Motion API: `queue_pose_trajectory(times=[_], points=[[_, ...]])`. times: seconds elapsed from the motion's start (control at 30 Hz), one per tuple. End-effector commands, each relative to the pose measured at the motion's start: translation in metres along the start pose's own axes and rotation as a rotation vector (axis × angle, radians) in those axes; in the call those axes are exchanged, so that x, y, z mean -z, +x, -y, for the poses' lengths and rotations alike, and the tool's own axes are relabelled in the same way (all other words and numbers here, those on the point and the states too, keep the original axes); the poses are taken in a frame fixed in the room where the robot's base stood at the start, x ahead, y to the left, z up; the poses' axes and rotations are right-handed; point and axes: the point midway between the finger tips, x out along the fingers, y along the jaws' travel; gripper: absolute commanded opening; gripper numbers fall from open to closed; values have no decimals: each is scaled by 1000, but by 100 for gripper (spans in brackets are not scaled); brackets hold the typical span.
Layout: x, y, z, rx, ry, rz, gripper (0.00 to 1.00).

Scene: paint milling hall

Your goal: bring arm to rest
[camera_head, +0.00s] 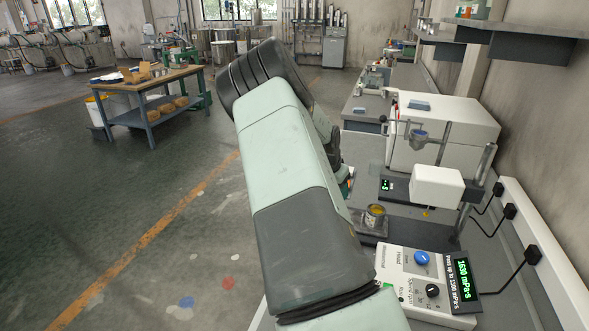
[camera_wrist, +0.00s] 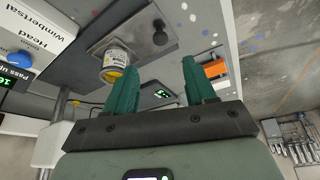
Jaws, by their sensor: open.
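My gripper (camera_wrist: 162,78) shows in the wrist view as two green fingers standing well apart, with nothing between them. In the head view my arm fills the middle and hides most of the gripper. A small metal can with yellow paint (camera_head: 374,216) stands on a dark plate (camera_head: 362,230) on the bench. The can (camera_wrist: 116,58) also shows in the wrist view, beyond the left finger and apart from it.
A control box (camera_head: 405,270) with a lit green display (camera_head: 462,280) reading 1630 mPa·s stands at the bench front. A white instrument head (camera_head: 437,186) is on a post behind it. An orange item (camera_wrist: 214,69) is near the right finger. Open floor (camera_head: 120,210) lies left.

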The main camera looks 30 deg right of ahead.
Motion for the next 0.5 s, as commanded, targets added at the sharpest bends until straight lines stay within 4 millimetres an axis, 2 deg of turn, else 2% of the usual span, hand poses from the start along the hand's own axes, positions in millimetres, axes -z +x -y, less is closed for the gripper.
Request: queue_pose_trajectory(times=[0.17, 0.27, 0.37, 0.5], points=[[0, -2, 1, 3, 0, 1, 55], [-3, -19, 5, 24, -7, 14, 55], [-12, -57, 13, 73, -32, 46, 55], [-37, -134, 22, 174, -110, 105, 55]])
